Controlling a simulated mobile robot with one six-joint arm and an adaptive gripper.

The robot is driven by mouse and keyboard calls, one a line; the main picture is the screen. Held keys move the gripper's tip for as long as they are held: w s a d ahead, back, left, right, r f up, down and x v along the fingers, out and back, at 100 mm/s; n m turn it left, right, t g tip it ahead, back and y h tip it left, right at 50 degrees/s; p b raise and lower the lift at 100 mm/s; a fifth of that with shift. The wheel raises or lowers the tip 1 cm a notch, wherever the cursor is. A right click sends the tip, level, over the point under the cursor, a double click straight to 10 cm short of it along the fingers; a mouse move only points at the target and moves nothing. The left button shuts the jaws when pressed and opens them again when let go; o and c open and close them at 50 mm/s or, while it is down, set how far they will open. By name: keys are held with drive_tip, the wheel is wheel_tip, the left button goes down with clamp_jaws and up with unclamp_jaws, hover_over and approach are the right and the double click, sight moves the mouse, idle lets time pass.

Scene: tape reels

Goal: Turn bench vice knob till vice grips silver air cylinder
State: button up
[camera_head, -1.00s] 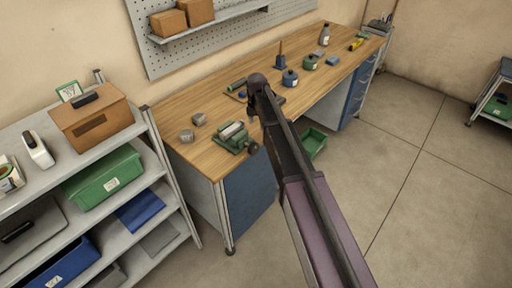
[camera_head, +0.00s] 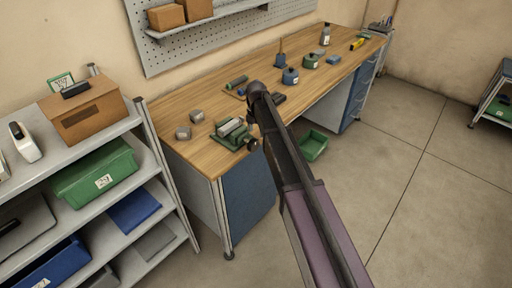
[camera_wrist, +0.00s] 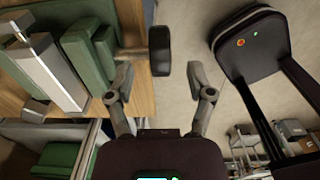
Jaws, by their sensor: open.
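The green bench vice (camera_head: 243,139) stands on the near left part of the wooden workbench (camera_head: 185,151). The silver air cylinder (camera_head: 229,126) lies at the vice; in the wrist view, the cylinder (camera_wrist: 50,73) is beside the green jaws (camera_wrist: 88,48). I cannot tell whether both jaws touch it. The dark vice knob (camera_head: 252,144) sticks out past the bench's front edge; in the wrist view, the knob (camera_wrist: 160,50) is on a short metal rod. My gripper (camera_wrist: 160,84) is open, its fingertips apart on either side of the knob's line and just short of it, with nothing between them.
Two grey blocks (camera_head: 184,133) lie left of the vice. Dark blue and green pots (camera_head: 290,76) and other small items stand farther along the bench. A green bin (camera_head: 314,145) is on the floor by the bench. A shelf rack (camera_head: 118,137) with bins stands at left.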

sight(256, 143)
drive_tip(key=shift+f+b, duration=3.05)
drive_tip(key=shift+f, duration=0.3)
clamp_jaws()
